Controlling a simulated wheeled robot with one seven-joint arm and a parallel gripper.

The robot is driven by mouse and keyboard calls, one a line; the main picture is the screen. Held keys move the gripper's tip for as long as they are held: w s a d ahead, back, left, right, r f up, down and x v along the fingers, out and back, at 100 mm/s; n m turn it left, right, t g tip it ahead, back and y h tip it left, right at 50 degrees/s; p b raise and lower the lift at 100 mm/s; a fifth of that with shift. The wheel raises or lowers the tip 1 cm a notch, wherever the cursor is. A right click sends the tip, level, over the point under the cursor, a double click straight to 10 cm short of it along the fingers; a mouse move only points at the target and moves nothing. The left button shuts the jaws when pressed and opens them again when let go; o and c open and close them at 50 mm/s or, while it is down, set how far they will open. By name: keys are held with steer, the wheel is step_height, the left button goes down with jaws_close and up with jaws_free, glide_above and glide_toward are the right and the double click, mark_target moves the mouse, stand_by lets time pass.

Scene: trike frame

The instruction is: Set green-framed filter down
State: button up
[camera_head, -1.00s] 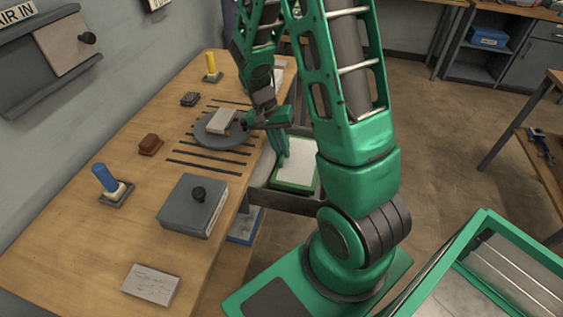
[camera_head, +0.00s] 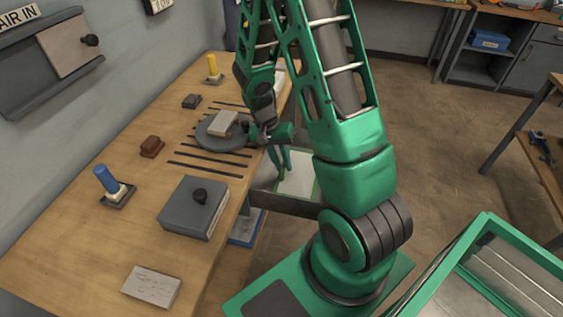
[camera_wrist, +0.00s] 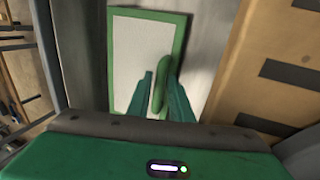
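The green-framed filter (camera_head: 297,178) has a pale panel and lies low beside the bench's right edge, behind a dark rail. The rail hides its near edge. In the wrist view the filter (camera_wrist: 138,58) lies flat against a grey surface, with a green handle (camera_wrist: 161,82) standing up from it. My gripper (camera_head: 281,170) is just above the filter. In the wrist view the fingers of my gripper (camera_wrist: 160,85) are spread on both sides of the handle, with a gap visible at least on the left. Contact on the right is unclear.
The wooden bench (camera_head: 80,235) holds a grey box with a knob (camera_head: 192,208), a round grey plate (camera_head: 222,140) with a pale block, a blue-handled tool (camera_head: 106,180) and a brown block (camera_head: 152,147). A green-rimmed tray (camera_head: 440,262) is at lower right. Open floor lies right.

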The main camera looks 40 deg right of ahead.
steer(key=shift+r, duration=0.1)
steer(key=v, duration=1.2)
steer(key=s+d+r+n+t+y, duration=0.1)
steer(key=s+r+n, duration=0.1)
steer(key=s+r, duration=0.4)
steer(key=s+d+r+n+t+y, duration=0.1)
steer(key=s+r, duration=0.5)
steer(key=s, duration=1.1)
steer(key=shift+s+r+n+t, duration=0.25)
steer(key=shift+r+n+t, duration=0.05)
steer(key=shift+n, duration=0.2)
steer(key=shift+a, duration=0.1)
